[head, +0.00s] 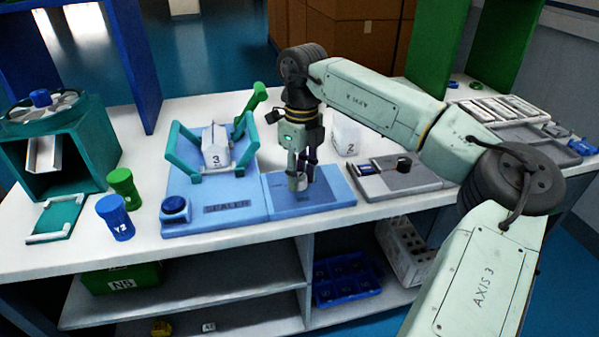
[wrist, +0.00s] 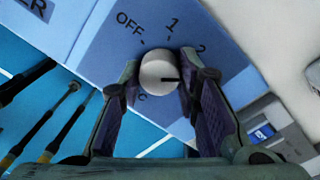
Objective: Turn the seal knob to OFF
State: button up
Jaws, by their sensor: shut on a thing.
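The seal knob is a round, pale knob (wrist: 158,70) on the blue panel (wrist: 100,45) of the sealer. In the wrist view its short dark mark points right, away from OFF, to a spot just below the 2. OFF, 1 and 2 are printed around its far side. My gripper (wrist: 160,74) has one finger on each side of the knob and is shut on it. In the head view my gripper (head: 302,170) reaches down onto the right part of the sealer (head: 215,218), and its fingers hide much of the knob.
A white pack marked 3 (head: 216,148) sits in the sealer's teal frame, beside a green lever (head: 250,110). A pack marked 2 (head: 347,138) stands behind my gripper. A grey device with a black knob (head: 398,178) is close on the right. Green (head: 123,187) and blue (head: 115,218) cups stand left.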

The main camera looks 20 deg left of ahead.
jog(key=n+p, duration=0.1)
jog(key=n, duration=0.5)
jog(key=shift+a+n, duration=0.1)
jog(key=shift+n, duration=0.2)
jog(key=n, duration=0.6)
jog(key=shift+h+p, duration=0.3)
jog(key=n, duration=0.6)
jog(key=shift+n, duration=0.4)
jog(key=n, duration=0.5)
jog(key=shift+s+t+p, duration=0.1)
jog(key=shift+t+p, duration=0.2)
jog(key=shift+p, duration=0.1)
jog(key=shift+n, duration=0.4)
jog(key=o, duration=1.2)
jog(key=shift+c, duration=0.2)
